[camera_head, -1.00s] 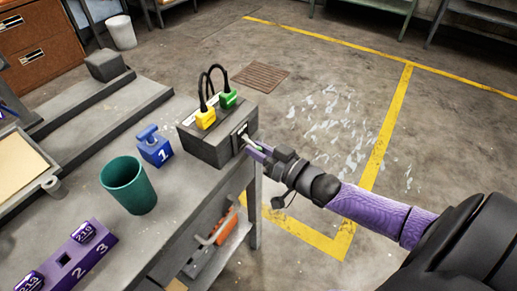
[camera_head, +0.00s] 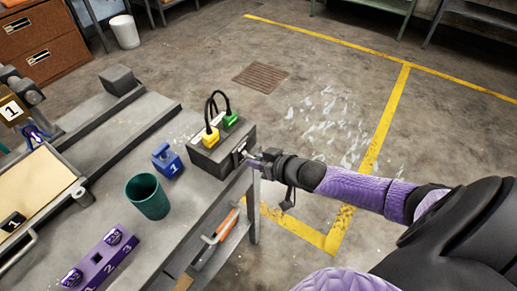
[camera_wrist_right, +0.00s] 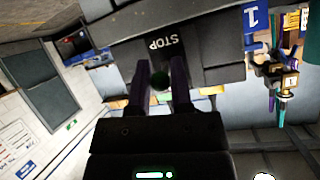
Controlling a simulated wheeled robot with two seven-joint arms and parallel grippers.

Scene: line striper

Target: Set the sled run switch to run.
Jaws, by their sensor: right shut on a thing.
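The sled run switch box (camera_head: 222,152) is a dark grey box on the right edge of the bench, with a yellow and a green plug on top. Its switch is on the side facing my right arm. My right gripper (camera_head: 262,159) is at that side, shut on the switch's lever. My left gripper is not in view.
A blue block marked 1 (camera_head: 167,161) and a green cup (camera_head: 147,196) stand left of the box. A purple numbered rack (camera_head: 98,258) is at the front. A unit marked 1 (camera_head: 14,111) is at the far left. Open floor lies right of the bench.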

